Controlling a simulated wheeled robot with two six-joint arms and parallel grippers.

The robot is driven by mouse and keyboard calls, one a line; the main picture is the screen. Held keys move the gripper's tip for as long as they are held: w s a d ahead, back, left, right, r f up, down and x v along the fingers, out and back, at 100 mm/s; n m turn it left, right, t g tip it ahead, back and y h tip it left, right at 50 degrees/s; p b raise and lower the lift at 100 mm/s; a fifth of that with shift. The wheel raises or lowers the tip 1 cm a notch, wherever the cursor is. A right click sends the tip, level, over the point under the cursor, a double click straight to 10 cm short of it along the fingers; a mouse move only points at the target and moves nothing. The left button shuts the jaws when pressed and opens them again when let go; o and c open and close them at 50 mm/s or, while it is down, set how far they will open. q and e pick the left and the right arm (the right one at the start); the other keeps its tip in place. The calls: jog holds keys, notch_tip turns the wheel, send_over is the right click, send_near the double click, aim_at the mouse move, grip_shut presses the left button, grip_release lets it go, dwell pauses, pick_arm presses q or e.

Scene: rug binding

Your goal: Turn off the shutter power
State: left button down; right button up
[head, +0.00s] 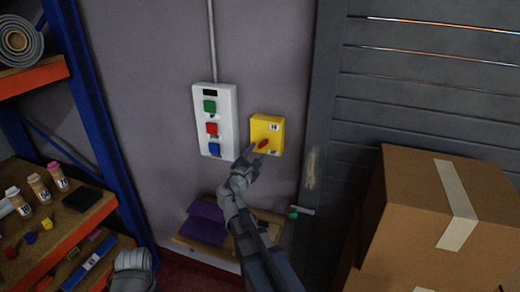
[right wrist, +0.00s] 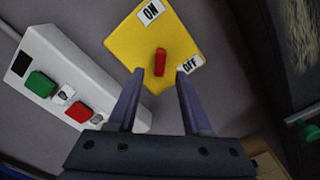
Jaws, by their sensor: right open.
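A yellow switch box (head: 258,127) with a red knob (head: 263,143) is mounted on the grey wall, right of a white button panel. In the right wrist view the yellow box (right wrist: 132,42) bears an ON label (right wrist: 150,12) at the top and an OFF label (right wrist: 190,65) at lower right. The red knob (right wrist: 160,62) stands upright in that picture; I cannot tell which label it points to. My right gripper (head: 252,153) is open in front of the box, its fingers either side of the knob, with visible gaps. A grey part of my left arm shows at bottom left; its jaws are not visible.
The white panel (head: 201,120) has green, red and blue buttons. A blue-framed shelf (head: 95,110) with bottles is at left. Cardboard boxes (head: 415,190) stand at right before the slatted shutter (head: 430,95). A small ledge (head: 190,240) with purple items is below.

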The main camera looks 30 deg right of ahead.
jog(key=shift+v, duration=1.5)
jog(key=shift+f, duration=0.1)
jog(key=s+a+f+m+g+y, duration=0.3)
jog(key=s+a+f+m+g, duration=0.15)
jog(key=a+f, duration=0.35)
jog(key=s+a+f+m+g+y, duration=0.35)
jog(key=s+a+f+m, duration=0.2)
jog(key=a+f, duration=0.2)
jog(key=s+a+f+m+g+y, duration=0.1)
jog(key=s+a+f+g+y, duration=0.1)
jog(key=s+a, duration=0.4)
jog(key=s+a+f+m+g+y, duration=0.2)
jog(key=s+a+f+y, duration=0.2)
jog(key=a, duration=0.5)
jog(key=shift+s+a, duration=0.25)
jog(key=shift+s, duration=0.85)
jog(key=shift+f, duration=0.1)
